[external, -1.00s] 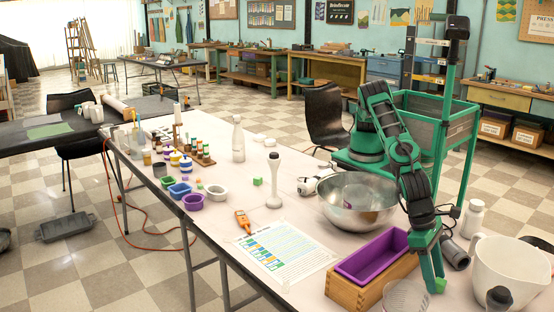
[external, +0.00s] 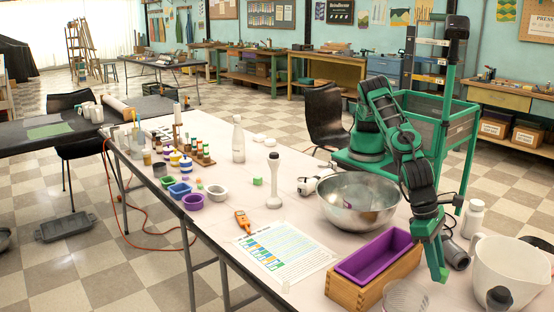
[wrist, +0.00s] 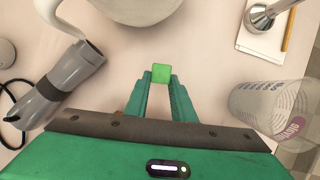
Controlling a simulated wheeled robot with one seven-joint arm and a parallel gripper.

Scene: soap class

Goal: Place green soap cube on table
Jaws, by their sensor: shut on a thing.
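A small green soap cube (wrist: 161,73) sits between the fingertips of my gripper (wrist: 161,82) in the wrist view. The gripper is shut on it. In the external view my gripper (external: 439,272) points down at the right of the white table (external: 300,215), with the cube (external: 443,275) at its tip, right of the purple mold. Whether the cube touches the table is hard to tell. Another small green cube (external: 257,181) lies on the table left of the white stick blender.
The purple mold in a wooden box (external: 372,258), a clear measuring cup (external: 405,296), a white pitcher (external: 508,268), a grey cylindrical tool (external: 456,252) and a metal bowl (external: 358,200) surround the gripper. In the wrist view, bare tabletop (wrist: 200,60) lies around the cube.

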